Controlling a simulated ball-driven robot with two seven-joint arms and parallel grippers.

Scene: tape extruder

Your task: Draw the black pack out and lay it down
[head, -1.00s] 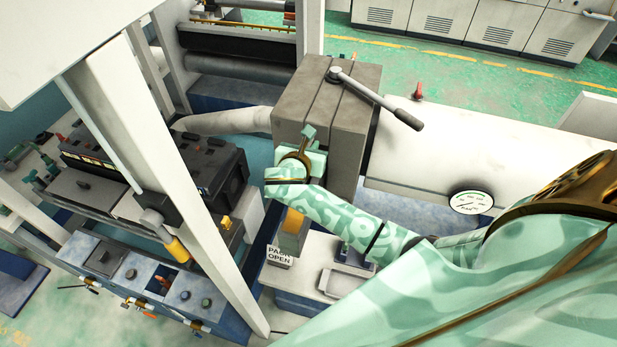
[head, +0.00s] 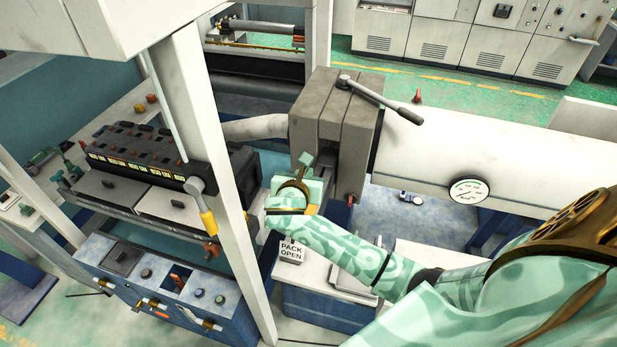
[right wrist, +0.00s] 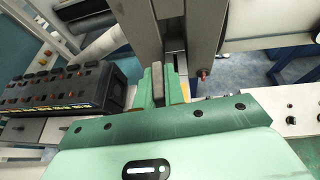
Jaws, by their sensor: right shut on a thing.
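My right gripper (head: 304,168) is in front of the grey housing block (head: 345,95), at its lower left. In the right wrist view my right gripper (right wrist: 158,84) is shut, with a narrow dark grey bar between its green fingers. I take this bar to be the black pack (right wrist: 157,75); most of it is hidden by the fingers and palm. In the head view the hand covers it. The block has a dark upright slot in its front, and I cannot tell whether the pack's far end is still inside. My left gripper is not in view.
A white post (head: 205,140) rises close to the left. A black control unit (head: 130,155) is beyond it. A lever (head: 385,103) sits atop the block, and a gauge (head: 468,190) is right.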

